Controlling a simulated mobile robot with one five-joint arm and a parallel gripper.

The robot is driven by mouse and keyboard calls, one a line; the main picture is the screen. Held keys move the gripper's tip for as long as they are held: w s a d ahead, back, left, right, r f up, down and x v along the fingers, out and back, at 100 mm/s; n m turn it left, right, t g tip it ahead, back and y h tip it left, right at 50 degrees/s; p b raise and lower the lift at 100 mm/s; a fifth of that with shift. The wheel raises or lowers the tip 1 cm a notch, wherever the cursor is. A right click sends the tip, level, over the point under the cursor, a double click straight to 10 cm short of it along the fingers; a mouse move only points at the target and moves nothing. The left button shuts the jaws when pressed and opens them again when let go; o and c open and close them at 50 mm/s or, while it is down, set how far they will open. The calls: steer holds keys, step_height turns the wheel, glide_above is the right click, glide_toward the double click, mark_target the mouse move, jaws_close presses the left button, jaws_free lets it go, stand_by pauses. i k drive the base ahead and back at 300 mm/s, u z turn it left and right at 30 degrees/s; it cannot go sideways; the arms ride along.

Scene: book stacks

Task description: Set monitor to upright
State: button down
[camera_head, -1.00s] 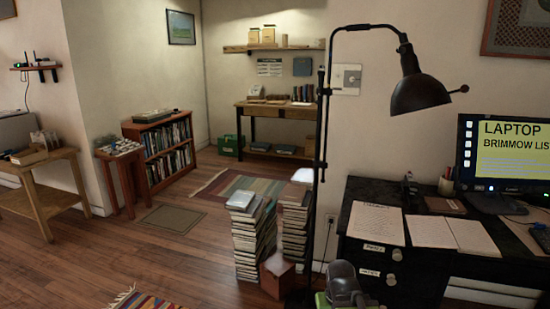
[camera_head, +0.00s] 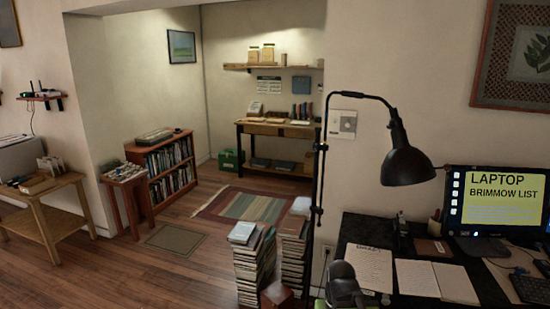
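The monitor (camera_head: 497,212) stands on the black desk (camera_head: 358,230) at the right. Its screen is lit yellow with the words "LAPTOP" and "BRIMMOW LIST". It looks roughly upright, perhaps leaning slightly; I cannot tell its exact tilt. A dark grey rounded part at the bottom centre appears to belong to my own arm. My gripper's fingers are not visible in this view.
A black lamp (camera_head: 408,163) on a tall stand rises before the desk. Book stacks (camera_head: 254,262) stand left of the desk. Papers (camera_head: 437,280) and a keyboard (camera_head: 531,288) lie on the desk. The wooden floor (camera_head: 110,270) at left is open, with a striped rug (camera_head: 243,207) behind.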

mark_target(485, 202)
steer(key=z, duration=0.05)
steer(key=k, duration=1.3)
steer(key=z, duration=0.55)
steer(key=i, duration=0.95)
steer(key=z, duration=0.45)
steer(key=i, duration=0.55)
steer(key=z, duration=0.1)
